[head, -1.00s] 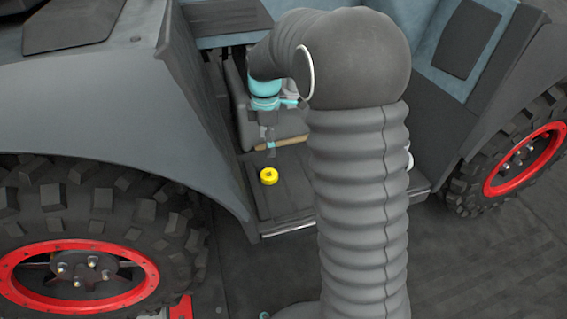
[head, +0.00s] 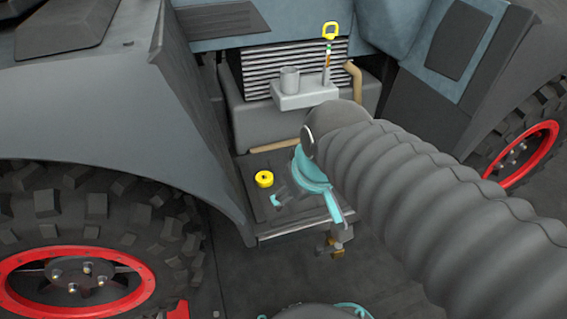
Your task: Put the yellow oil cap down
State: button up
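The yellow oil cap (head: 264,178) lies on the dark flat step (head: 256,205) in front of the engine, dark hole facing up. My gripper (head: 277,200) is low over the step, just right of and nearer than the cap. A small gap shows between them, and nothing shows held in it. Its fingers are small, dark and partly hidden by the teal wrist, so I cannot tell whether they are open or shut.
Behind the step stands the grey engine block with a ribbed panel (head: 262,75), an open grey cylinder (head: 290,80) and a yellow-handled dipstick (head: 328,32). A tan hose (head: 274,146) runs along the step's back. Fenders and large tyres (head: 90,215) flank the bay.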

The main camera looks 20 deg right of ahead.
jog(key=shift+s+f+m+t, duration=0.15)
jog(key=shift+s+f+m, duration=0.1)
jog(key=shift+s+m, duration=0.35)
jog(key=shift+s+f+m+t, duration=0.15)
jog(key=shift+s+f+m, duration=0.15)
jog(key=shift+s, duration=0.45)
jog(key=shift+r, duration=0.15)
